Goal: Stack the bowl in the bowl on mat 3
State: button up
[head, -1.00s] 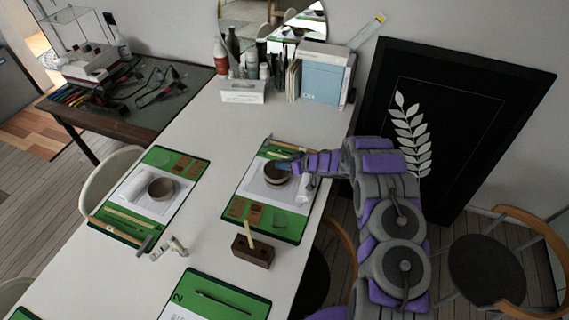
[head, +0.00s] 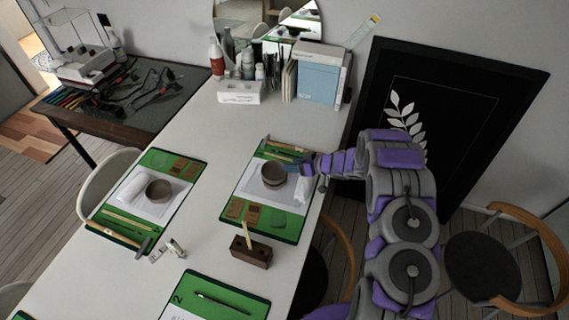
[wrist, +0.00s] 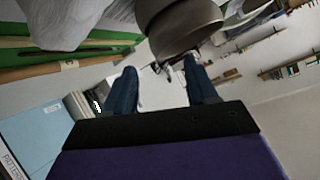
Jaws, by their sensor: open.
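Two dark grey-brown bowls (head: 273,178) sit one in the other on the right-hand green mat (head: 284,230), whose number I cannot read. They also show in the wrist view (wrist: 178,28), close beyond the fingertips. My gripper (head: 294,166) is just right of the stacked bowls' rim. In the wrist view my gripper (wrist: 162,75) has its two blue fingers spread, with nothing between them. Whether a finger still touches the rim is unclear. Another bowl (head: 159,190) stands on the left-hand mat (head: 158,160).
A white roll (head: 303,190) lies right of the stacked bowls. Wooden tools (head: 285,150) lie on the mat's far end. A wooden block (head: 251,252) stands in front of it. A mat marked 2 (head: 262,303) is nearer. Bottles and a blue box (head: 318,80) stand behind.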

jog(key=p+v, duration=0.1)
jog(key=v, duration=0.9)
jog(key=shift+d, duration=0.2)
jog(key=shift+r, duration=0.1)
